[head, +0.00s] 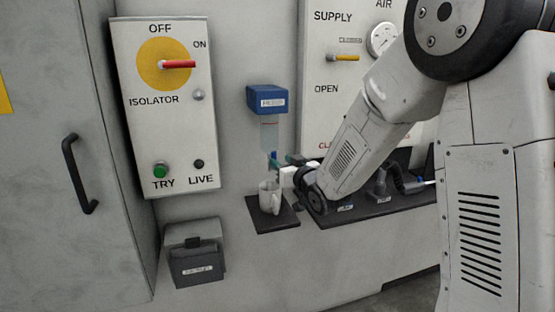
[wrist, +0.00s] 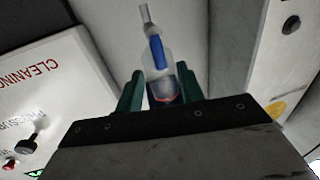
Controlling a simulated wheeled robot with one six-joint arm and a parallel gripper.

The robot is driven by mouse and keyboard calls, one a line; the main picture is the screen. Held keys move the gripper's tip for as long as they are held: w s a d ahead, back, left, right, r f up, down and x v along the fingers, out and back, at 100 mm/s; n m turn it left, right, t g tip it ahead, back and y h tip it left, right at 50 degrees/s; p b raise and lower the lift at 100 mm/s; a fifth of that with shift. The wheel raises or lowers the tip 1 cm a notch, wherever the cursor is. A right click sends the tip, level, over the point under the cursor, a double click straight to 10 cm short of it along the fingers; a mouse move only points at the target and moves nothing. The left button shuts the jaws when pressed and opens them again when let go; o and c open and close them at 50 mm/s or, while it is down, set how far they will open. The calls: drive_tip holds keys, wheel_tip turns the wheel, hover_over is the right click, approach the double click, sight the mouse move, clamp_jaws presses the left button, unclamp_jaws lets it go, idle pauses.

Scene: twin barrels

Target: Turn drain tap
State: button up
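The drain tap (head: 273,155) shows as a small blue piece under the clear bowl (head: 269,133) of a blue-topped filter unit (head: 266,98) on the wall. In the wrist view the blue tap lever (wrist: 157,52) and a pale spout (wrist: 146,14) stand in front of the translucent bowl. My gripper (head: 282,160) is at the tap from the right; its green fingers (wrist: 160,86) are apart, one on each side of the bowl and tap in the picture, with a gap visible. Contact cannot be told. The lower tap is partly hidden by my gripper in the head view.
An isolator panel (head: 167,105) and a grey box (head: 194,253) are to the left. A supply panel (head: 320,100) and a longer dark shelf (head: 385,205) are to the right.

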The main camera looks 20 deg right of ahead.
sight(275, 157)
drive_tip(key=shift+w+a, duration=0.15)
drive_tip(key=shift+w, duration=0.75)
drive_tip(key=shift+w+a, duration=0.15)
drive_tip(key=shift+w, duration=0.75)
clamp_jaws()
